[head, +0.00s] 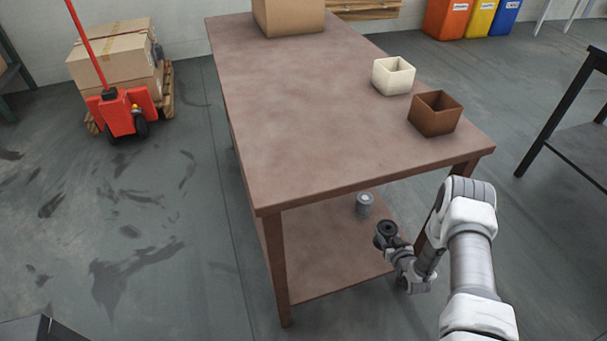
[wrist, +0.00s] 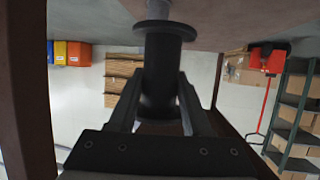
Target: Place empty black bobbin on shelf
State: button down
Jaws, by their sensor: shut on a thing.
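The black bobbin (head: 384,229) is in my gripper (head: 391,241) over the front right part of the table's lower shelf (head: 325,255). In the wrist view, which looks upside down, the black bobbin (wrist: 160,70) stands between the two fingers of my gripper (wrist: 160,95), which are shut on it. Its flanged end points towards the shelf surface (wrist: 225,18) at the top of that picture. I cannot tell whether it touches the shelf. A grey cylindrical thing (head: 363,205) stands on the shelf just behind and left of the bobbin.
The brown tabletop (head: 300,110) lies above the shelf, with a table leg (head: 280,270) at the front left. On top are a cream box (head: 393,76), a brown box (head: 435,113) and a cardboard box (head: 288,15). The shelf's left part is clear.

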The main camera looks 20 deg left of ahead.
jog(key=f, duration=0.2)
jog(key=s+a+f, duration=0.1)
jog(key=shift+f+y, duration=0.15)
jog(key=shift+y, duration=0.15)
jog(key=shift+w+a+f+b, duration=0.2)
jog(key=shift+a+f+b, duration=3)
jog(key=shift+a+f, duration=2.3)
jog(key=shift+a, duration=0.1)
jog(key=shift+c, duration=1.7)
grip_release()
jog(key=shift+r, duration=0.1)
jog(key=shift+s+r, duration=0.25)
jog(key=p+v, duration=0.3)
jog(key=v, duration=0.4)
jog(key=shift+w+p, duration=0.1)
jog(key=shift+p, duration=0.2)
